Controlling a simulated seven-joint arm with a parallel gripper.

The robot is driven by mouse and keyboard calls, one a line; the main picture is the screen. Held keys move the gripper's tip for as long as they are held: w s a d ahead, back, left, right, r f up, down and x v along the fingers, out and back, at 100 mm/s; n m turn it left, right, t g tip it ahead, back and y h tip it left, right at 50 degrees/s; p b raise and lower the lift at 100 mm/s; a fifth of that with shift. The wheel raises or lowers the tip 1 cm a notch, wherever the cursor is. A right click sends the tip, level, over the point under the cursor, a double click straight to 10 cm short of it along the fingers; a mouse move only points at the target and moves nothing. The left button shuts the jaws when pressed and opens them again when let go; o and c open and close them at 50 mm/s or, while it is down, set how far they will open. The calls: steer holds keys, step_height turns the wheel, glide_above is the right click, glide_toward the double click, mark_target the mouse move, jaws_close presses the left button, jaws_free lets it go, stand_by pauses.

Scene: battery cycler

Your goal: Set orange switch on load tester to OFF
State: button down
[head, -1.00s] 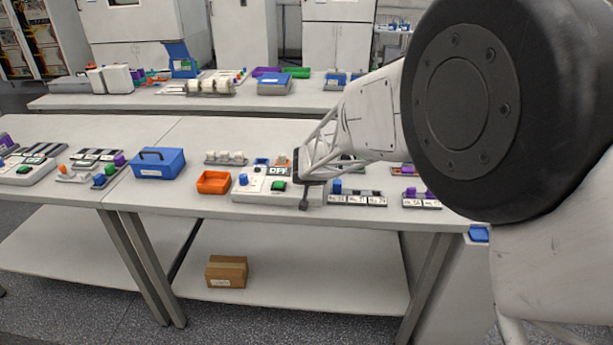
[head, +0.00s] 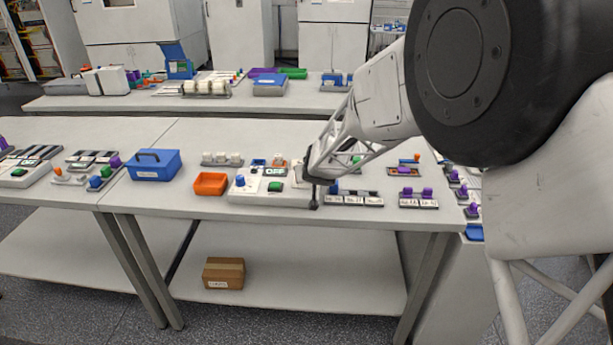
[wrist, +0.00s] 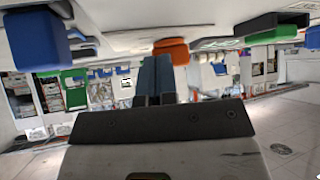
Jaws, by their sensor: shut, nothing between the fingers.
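The load tester (head: 251,199) is a pale box near the front edge of the bench, with a blue knob (head: 240,182), a green button (head: 274,187) and a small display (head: 274,172) that reads OFF. My gripper (head: 314,204) is shut and empty, pointing down at the tester's right end. I cannot tell whether it touches the tester. I cannot make out the orange switch in the head view; my gripper and wrist cover the tester's right end. In the wrist view my fingers (wrist: 157,78) are together, with an orange part (wrist: 171,50) just beyond them; I cannot tell what it is.
An orange bin (head: 210,192) and a blue toolbox (head: 153,174) stand left of the tester. A labelled module (head: 352,201) sits close on the right, with a purple-knobbed module (head: 417,204) beyond it. The bench front edge is close. A cardboard box (head: 223,284) lies on the lower shelf.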

steer(key=shift+w+d, duration=0.25)
steer(key=shift+d, duration=0.05)
stand_by(0.6)
steer(key=shift+w+a, duration=0.1)
steer(key=shift+a, duration=0.15)
steer(key=shift+w+a+r, duration=0.15)
steer(key=shift+w+a, duration=0.05)
steer(key=shift+a, duration=0.55)
steer(key=shift+s+d, duration=0.1)
stand_by(0.3)
steer(key=shift+s+d+f, duration=0.2)
steer(key=shift+s+d, duration=0.25)
steer(key=shift+s, duration=0.05)
steer(key=s+d, duration=0.2)
steer(key=shift+s+d+r, duration=0.1)
steer(key=shift+d, duration=0.3)
steer(key=s+d+r, duration=0.5)
steer(key=r, duration=0.1)
steer(key=shift+s+r, duration=0.3)
steer(key=shift+s, duration=0.05)
